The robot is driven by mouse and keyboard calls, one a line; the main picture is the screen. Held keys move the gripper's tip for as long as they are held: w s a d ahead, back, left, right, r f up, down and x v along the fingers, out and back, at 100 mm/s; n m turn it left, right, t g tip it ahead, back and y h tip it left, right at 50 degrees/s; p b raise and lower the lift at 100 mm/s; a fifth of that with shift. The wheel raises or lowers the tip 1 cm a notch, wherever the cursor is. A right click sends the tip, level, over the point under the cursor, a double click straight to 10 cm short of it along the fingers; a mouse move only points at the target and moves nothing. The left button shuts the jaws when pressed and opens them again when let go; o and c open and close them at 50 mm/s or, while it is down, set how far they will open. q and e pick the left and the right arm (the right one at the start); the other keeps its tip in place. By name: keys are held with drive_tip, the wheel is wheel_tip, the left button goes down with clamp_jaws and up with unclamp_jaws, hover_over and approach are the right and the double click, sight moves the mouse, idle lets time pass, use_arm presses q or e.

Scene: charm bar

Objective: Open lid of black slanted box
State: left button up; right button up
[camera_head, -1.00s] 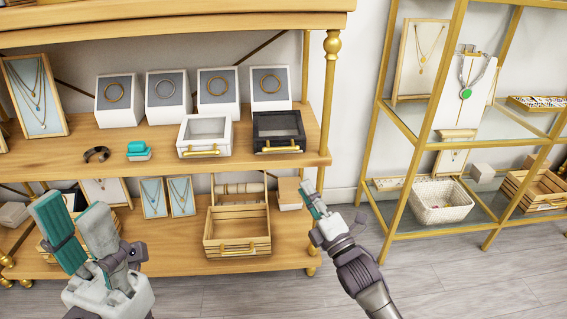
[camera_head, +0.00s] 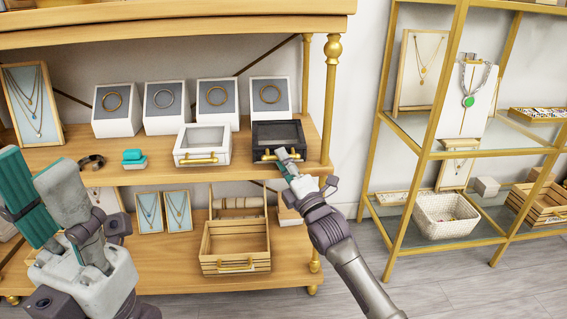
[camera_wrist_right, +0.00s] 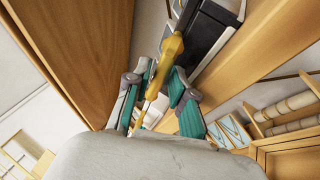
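The black slanted box (camera_head: 279,136) stands on the wooden shelf at the right end of its row, with its glass-topped lid down. Its gold handle (camera_wrist_right: 172,52) is on the front; in the head view my right gripper partly covers it. My right gripper (camera_head: 287,155) is at the box's front edge, at the handle. In the right wrist view its teal fingers (camera_wrist_right: 160,75) stand apart on either side of the gold handle; I cannot tell whether they touch it. My left gripper (camera_head: 36,166) is open and empty in front of the shelves at lower left.
A white slanted box (camera_head: 202,145) stands just left of the black one. White ring displays (camera_head: 217,103) stand behind. A gold shelf post (camera_head: 329,110) rises close to the right. A wooden crate (camera_head: 235,246) is on the shelf below.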

clamp_jaws()
